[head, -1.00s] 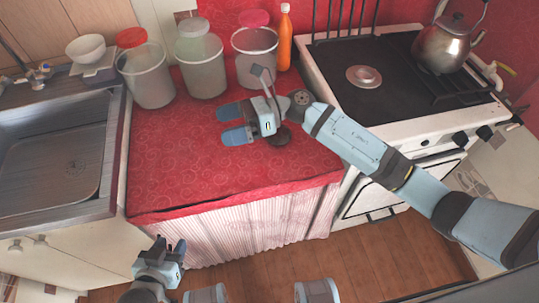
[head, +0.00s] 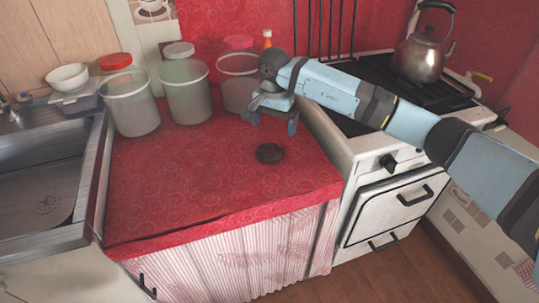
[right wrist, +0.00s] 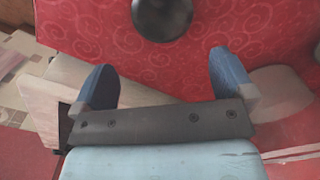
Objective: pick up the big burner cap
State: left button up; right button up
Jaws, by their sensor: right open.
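The big burner cap, a dark round disc (head: 269,153), lies flat on the red oilcloth counter (head: 190,180), towards its right side. It also shows at the top of the right wrist view (right wrist: 162,16), cut off by the frame edge. My right gripper (head: 271,121) is open and empty above and behind the cap in the head view. In the right wrist view its two blue fingers (right wrist: 166,84) are spread apart, and the cap lies beyond the tips, roughly between them. Only dark tips of what looks like my left gripper (head: 148,287) show at the bottom left.
Three lidded canisters (head: 185,90) stand along the back of the counter, with an orange bottle (head: 267,38) mostly hidden by my arm. The stove with a kettle (head: 420,55) is at right, the sink (head: 45,170) at left. The counter's front middle is clear.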

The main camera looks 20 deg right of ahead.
aim_at(270, 150)
jog(key=f, duration=0.5)
jog(key=a+f+b, duration=0.1)
jog(key=f, duration=0.2)
jog(key=shift+s+f, duration=0.15)
jog(key=shift+f, duration=0.15)
jog(key=c, duration=0.8)
